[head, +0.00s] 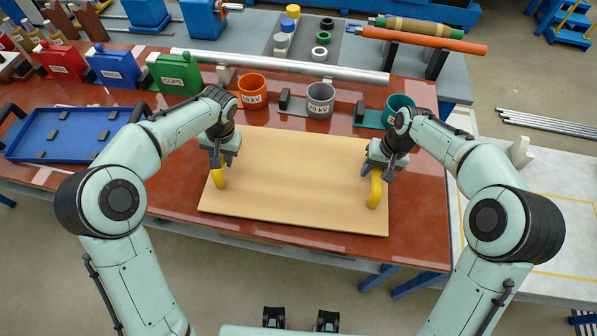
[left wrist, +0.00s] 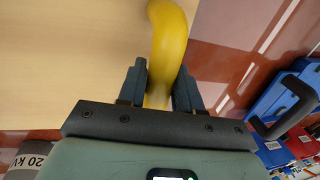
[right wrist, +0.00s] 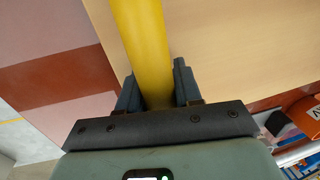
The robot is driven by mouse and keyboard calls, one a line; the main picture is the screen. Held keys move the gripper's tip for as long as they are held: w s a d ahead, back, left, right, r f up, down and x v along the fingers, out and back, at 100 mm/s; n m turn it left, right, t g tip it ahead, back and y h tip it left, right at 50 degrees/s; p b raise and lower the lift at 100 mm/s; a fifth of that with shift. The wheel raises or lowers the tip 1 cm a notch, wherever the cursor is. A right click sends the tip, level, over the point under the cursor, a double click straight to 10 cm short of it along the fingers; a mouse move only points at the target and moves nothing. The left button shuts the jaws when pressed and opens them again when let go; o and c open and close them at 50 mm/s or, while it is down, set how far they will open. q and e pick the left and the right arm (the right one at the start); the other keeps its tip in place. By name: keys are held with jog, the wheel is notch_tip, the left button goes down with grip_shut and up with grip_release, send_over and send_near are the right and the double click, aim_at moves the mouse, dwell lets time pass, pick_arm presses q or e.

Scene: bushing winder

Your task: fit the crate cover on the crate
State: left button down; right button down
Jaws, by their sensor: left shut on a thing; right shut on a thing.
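The crate cover (head: 290,185) is a flat, light wooden board with a yellow handle near each end. It lies level over the red-brown tabletop at the front; whether it rests on something or hangs just above cannot be told. My left gripper (head: 219,166) is shut on the left yellow handle (head: 218,178), which also shows in the left wrist view (left wrist: 168,40). My right gripper (head: 378,170) is shut on the right yellow handle (head: 375,190), seen in the right wrist view (right wrist: 142,45). The crate is not visible; the board may hide it.
Behind the board stand orange (head: 252,92), grey (head: 320,100) and teal (head: 398,105) cups. Red, blue and green (head: 174,76) bins line the back left. A blue tray (head: 70,132) lies at the left. A long metal bar (head: 290,67) runs behind the cups.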

pick_arm(q)
jog(key=shift+r, duration=0.1)
pick_arm(e)
jog(key=shift+r, duration=0.15)
